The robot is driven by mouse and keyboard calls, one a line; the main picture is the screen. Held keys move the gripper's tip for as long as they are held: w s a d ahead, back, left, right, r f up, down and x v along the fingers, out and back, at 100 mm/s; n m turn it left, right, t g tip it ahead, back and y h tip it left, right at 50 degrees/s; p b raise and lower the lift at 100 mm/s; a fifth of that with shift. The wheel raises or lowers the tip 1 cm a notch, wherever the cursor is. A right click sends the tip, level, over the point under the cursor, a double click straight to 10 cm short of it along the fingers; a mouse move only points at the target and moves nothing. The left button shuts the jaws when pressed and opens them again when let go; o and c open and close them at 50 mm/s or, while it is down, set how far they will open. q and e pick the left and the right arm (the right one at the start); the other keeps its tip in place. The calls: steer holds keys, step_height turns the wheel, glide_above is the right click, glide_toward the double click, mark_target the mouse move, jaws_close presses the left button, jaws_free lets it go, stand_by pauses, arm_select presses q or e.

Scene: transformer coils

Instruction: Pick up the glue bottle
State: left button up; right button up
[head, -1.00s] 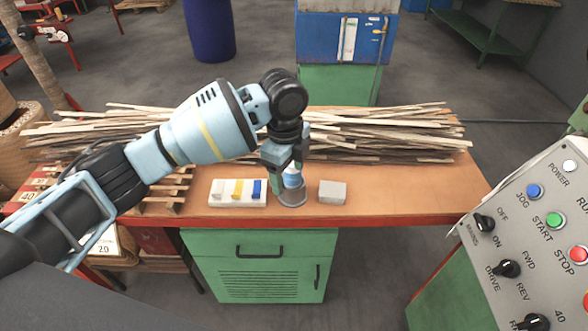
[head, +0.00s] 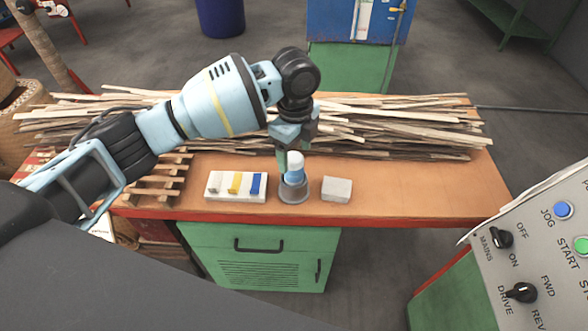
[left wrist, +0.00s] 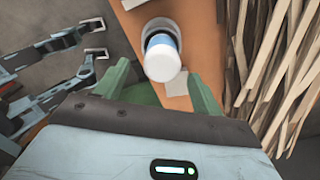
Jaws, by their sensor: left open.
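The glue bottle (head: 295,165), with a white top and a blue band, stands upright in a grey round holder (head: 294,191) near the table's front edge. In the left wrist view the bottle (left wrist: 162,60) shows end-on, just ahead of and between the green fingertips. My left gripper (head: 296,150) is open and empty, close behind and above the bottle in the head view. Its two fingers also show in the left wrist view (left wrist: 163,74), spread apart with a gap on both sides of the bottle. My right gripper is not identifiable in view.
A white tray (head: 212,195) with yellow and blue pieces lies left of the holder. A grey block (head: 337,189) lies to its right. Wooden strips (head: 400,130) are piled along the back. A slatted wooden rack (head: 150,190) is at left. The table's right front is clear.

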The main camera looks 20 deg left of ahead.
mark_target(294, 157)
arm_select(q)
steer(key=shift+w+a+f, duration=0.1)
steer(key=shift+w+f, duration=0.05)
steer(key=shift+f, duration=2.4)
steer(key=c, duration=1.1)
